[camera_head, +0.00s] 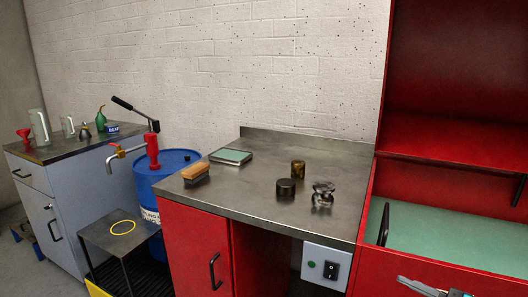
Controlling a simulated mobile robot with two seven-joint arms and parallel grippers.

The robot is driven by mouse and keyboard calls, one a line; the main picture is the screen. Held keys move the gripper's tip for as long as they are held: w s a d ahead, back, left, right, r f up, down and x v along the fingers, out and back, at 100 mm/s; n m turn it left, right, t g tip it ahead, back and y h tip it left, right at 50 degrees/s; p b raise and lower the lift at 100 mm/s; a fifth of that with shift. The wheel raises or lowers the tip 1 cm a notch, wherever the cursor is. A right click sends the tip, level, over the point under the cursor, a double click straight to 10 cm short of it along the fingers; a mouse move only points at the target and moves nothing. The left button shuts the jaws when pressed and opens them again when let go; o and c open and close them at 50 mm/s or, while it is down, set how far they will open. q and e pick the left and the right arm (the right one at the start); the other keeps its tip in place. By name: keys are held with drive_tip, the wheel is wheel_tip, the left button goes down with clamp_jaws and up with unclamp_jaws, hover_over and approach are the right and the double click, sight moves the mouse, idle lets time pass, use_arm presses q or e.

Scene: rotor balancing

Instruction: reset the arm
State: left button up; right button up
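A small grey and black piece that looks like the end of my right gripper (424,287) shows at the bottom edge on the right, in front of the red cabinet. Most of it is cut off by the frame, and I cannot make out two separate fingers or anything held. My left gripper and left arm are not in view. A metal-topped bench (250,200) stands in the middle. On it are a brush with a wooden back (195,172), a green-topped flat box (231,156), a brass cylinder (298,168), a dark cylinder (286,188) and a shiny metal part (323,194).
A small metal stand (100,234) bears a yellow ring. A grey cabinet (85,190) at the left holds bottles and jugs. A red cabinet with a green surface (450,235) stands right.

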drive_tip(key=s+a+f+m+g+h+p, duration=0.1)
drive_tip(key=s+a+f+m+h, duration=0.3)
drive_tip(key=f+m, duration=0.4)
drive_tip(key=s+a+f+m+g+h+p, duration=0.1)
drive_tip(key=s+a+f+m+h+p, duration=0.1)
drive_tip(key=s+a+f+m+h, duration=0.3)
wheel_tip(320, 180, down, 4)
drive_tip(key=s+a+m, duration=0.1)
drive_tip(key=s+m, duration=0.1)
drive_tip(key=m, duration=0.1)
drive_tip(key=shift+s+a+r+p, duration=0.2)
drive_tip(key=shift+s+a+p, duration=0.1)
drive_tip(key=shift+a+p, duration=0.1)
